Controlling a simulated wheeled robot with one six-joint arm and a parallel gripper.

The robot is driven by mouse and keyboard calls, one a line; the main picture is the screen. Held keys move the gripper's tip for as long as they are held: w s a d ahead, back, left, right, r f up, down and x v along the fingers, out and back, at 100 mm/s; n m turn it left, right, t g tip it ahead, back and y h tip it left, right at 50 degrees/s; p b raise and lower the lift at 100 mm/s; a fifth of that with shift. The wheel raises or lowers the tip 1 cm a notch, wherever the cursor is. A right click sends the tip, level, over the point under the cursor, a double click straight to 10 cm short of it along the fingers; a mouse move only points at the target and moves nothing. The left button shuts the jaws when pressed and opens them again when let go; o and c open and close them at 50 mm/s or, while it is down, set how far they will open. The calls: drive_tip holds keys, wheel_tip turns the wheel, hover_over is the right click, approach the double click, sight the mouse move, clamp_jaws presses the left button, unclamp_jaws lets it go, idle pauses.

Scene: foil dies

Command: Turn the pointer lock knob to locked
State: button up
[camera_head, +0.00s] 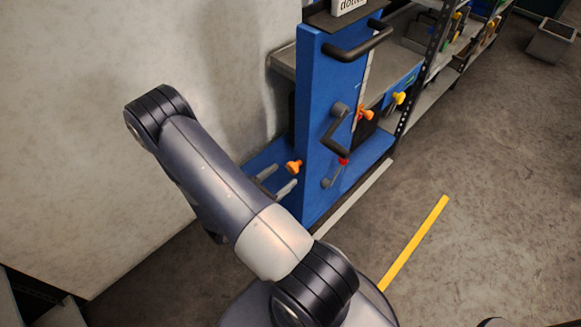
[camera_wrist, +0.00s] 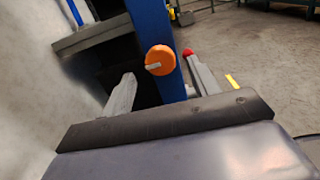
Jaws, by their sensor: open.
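The orange round knob (camera_wrist: 160,58) is on the edge of the blue upright panel (camera_head: 313,120). A short pale pointer mark on its face points left in the wrist view. It also shows in the head view (camera_head: 293,167) at the panel's near edge. My gripper (camera_wrist: 160,70) is open, with one grey finger left of the knob and one right of it in the wrist view. Its fingers also show in the head view (camera_head: 277,181), just short of the knob. I cannot tell whether they touch it. No lock lettering is readable.
A pale wall (camera_head: 80,150) stands on the left. The floor at right is open, with a yellow line (camera_head: 415,240).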

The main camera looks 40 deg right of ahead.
sight(290, 170)
drive_tip(key=shift+w+d, duration=0.15)
drive_tip(key=shift+d, duration=2.45)
drive_tip(key=shift+c, duration=0.2)
drive_tip(key=c, duration=1)
